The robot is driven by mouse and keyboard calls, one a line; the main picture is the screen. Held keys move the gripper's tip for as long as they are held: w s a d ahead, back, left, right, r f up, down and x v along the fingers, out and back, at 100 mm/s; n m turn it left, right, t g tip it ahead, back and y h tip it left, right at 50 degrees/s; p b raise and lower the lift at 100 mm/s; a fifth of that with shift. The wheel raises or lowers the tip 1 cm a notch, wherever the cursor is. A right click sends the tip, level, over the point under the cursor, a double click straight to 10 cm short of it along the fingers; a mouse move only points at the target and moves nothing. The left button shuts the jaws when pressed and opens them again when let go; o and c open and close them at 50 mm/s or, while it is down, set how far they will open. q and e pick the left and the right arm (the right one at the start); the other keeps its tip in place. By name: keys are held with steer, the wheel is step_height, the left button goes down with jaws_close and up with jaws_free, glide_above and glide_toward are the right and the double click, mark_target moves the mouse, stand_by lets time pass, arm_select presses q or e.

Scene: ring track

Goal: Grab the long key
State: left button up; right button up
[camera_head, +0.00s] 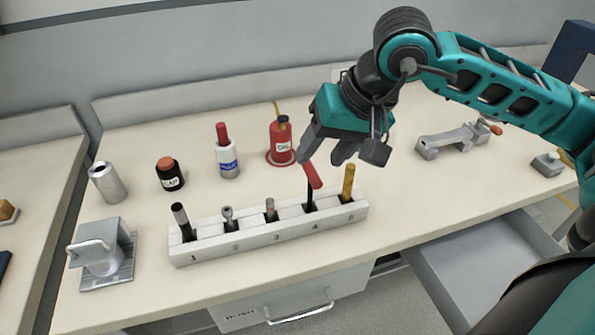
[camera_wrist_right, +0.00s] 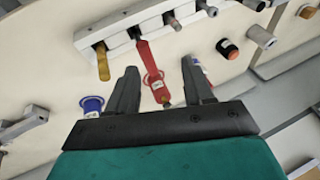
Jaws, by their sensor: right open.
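A white rack (camera_head: 270,232) with numbered slots holds several upright tools. None is plainly marked as the long key. The tallest is a black shaft with a red handle (camera_head: 313,177), leaning in slot 4; it also shows in the wrist view (camera_wrist_right: 143,50). To its right stands a yellow rod (camera_head: 348,180), also in the wrist view (camera_wrist_right: 103,65). Slots 1 to 3 hold a black-and-grey tool (camera_head: 182,220), a grey one (camera_head: 229,216) and a reddish-grey one (camera_head: 270,208). My right gripper (camera_head: 322,158) is open and empty, just above and behind the red handle, its fingers apart (camera_wrist_right: 159,72).
Behind the rack stand a red oil can (camera_head: 281,145), a white bottle (camera_head: 228,160), a black jar (camera_head: 170,175) and a metal cylinder (camera_head: 107,183). A grey block with a handle (camera_head: 100,252) is at left, a metal fixture (camera_head: 452,142) at right. An open drawer (camera_head: 480,260) juts out below.

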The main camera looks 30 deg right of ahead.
mark_target(312, 168)
steer(key=shift+n+h, duration=0.3)
steer(key=shift+h, duration=0.4)
steer(key=shift+w+d+x, duration=0.2)
steer(key=shift+d+x, duration=0.1)
steer(key=shift+x, duration=1.7)
steer(key=shift+w+d+x, duration=0.25)
steer(key=shift+d+x, duration=0.1)
steer(key=shift+x, duration=1.65)
steer(key=shift+w+d+x, duration=0.2)
steer(key=shift+d+x, duration=0.1)
steer(key=shift+x, duration=1.7)
steer(key=shift+r, duration=0.2)
jaws_close()
